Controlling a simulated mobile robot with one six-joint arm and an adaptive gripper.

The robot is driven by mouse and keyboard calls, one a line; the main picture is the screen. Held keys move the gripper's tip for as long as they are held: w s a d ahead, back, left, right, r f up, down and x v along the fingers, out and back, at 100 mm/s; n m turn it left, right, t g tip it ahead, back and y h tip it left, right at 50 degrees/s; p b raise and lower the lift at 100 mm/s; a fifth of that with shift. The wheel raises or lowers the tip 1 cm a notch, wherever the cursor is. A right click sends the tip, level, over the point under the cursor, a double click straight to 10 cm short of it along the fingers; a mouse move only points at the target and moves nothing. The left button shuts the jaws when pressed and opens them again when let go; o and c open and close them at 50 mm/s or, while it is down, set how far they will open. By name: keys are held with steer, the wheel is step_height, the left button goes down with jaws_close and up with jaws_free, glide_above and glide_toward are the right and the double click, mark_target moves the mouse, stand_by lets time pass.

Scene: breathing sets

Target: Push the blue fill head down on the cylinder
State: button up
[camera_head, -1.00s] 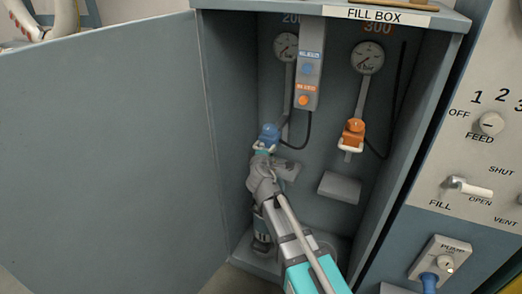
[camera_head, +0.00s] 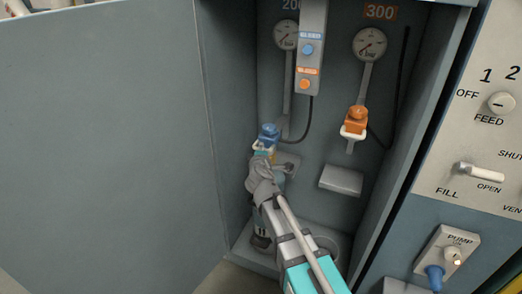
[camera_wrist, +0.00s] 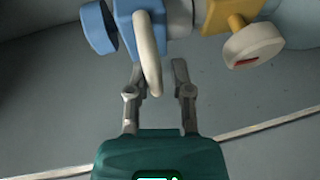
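The blue fill head (camera_head: 269,133) is inside the fill box, on the left under the 200 gauge. It also shows in the wrist view as a blue block (camera_wrist: 125,15) with a cream curved handle (camera_wrist: 150,50). The cylinder (camera_head: 261,238) stands below it, largely hidden behind my arm. A yellow block (camera_wrist: 222,12) with a pale knob is right of the head in the wrist view. My gripper (camera_wrist: 158,70) is open. Its fingers are apart on either side of the handle's lower end; I cannot tell whether they touch it.
An orange fill head (camera_head: 356,121) hangs under the 300 gauge (camera_head: 369,44), above an empty grey bracket (camera_head: 341,179). A button box (camera_head: 310,60) with hoses is on the back wall. The open door (camera_head: 110,140) bounds the left; the control panel (camera_head: 475,150) stands right.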

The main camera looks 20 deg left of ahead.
steer(key=o, duration=0.3)
steer(key=shift+r, duration=0.25)
